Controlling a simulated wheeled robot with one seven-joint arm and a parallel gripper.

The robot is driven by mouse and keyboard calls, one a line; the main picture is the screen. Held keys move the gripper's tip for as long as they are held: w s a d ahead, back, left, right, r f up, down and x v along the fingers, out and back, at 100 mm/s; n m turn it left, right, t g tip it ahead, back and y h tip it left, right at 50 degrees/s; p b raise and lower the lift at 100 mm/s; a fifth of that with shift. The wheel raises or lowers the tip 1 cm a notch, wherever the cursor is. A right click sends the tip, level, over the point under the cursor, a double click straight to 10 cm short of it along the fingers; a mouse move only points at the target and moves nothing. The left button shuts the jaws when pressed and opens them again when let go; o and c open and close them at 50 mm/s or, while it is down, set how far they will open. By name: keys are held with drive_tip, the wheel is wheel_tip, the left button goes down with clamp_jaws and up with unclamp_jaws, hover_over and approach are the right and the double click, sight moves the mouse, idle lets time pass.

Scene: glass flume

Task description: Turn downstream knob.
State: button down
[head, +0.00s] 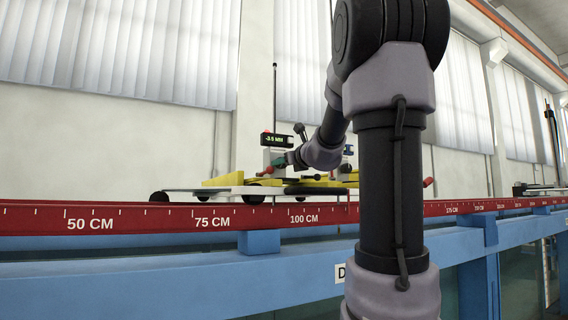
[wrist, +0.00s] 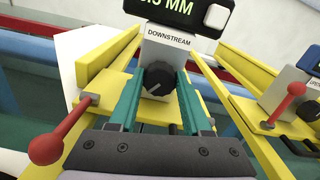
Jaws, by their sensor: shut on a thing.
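The downstream knob (wrist: 157,82) is a black round knob with a pale pointer mark, on a light grey block labelled DOWNSTREAM (wrist: 168,38) in the wrist view. My gripper (wrist: 160,76) has its two teal fingers on either side of the knob and is shut on it. A digital display (wrist: 168,6) sits above the block, partly cut off. In the head view the display (head: 277,140) reads about -3.5 MM. My gripper (head: 279,163) shows there only as a small teal patch beside the block; the knob is hidden.
Yellow carriage rails (wrist: 107,52) flank the block. A red-ball lever (wrist: 47,149) is at lower left, another (wrist: 297,88) at right before a second grey block (wrist: 294,82). A red centimetre scale (head: 240,216) runs along the blue flume beam (head: 200,275).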

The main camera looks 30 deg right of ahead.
drive_tip(key=shift+f+n, duration=0.15)
drive_tip(key=shift+n, duration=5.05)
drive_tip(key=shift+f+n, duration=0.1)
drive_tip(key=shift+n, duration=5.1)
drive_tip(key=shift+c, duration=1.8)
unclamp_jaws()
drive_tip(key=shift+s, duration=0.1)
drive_tip(key=s, duration=1)
drive_tip(key=shift+s+d, duration=0.1)
drive_tip(key=shift+s, duration=0.2)
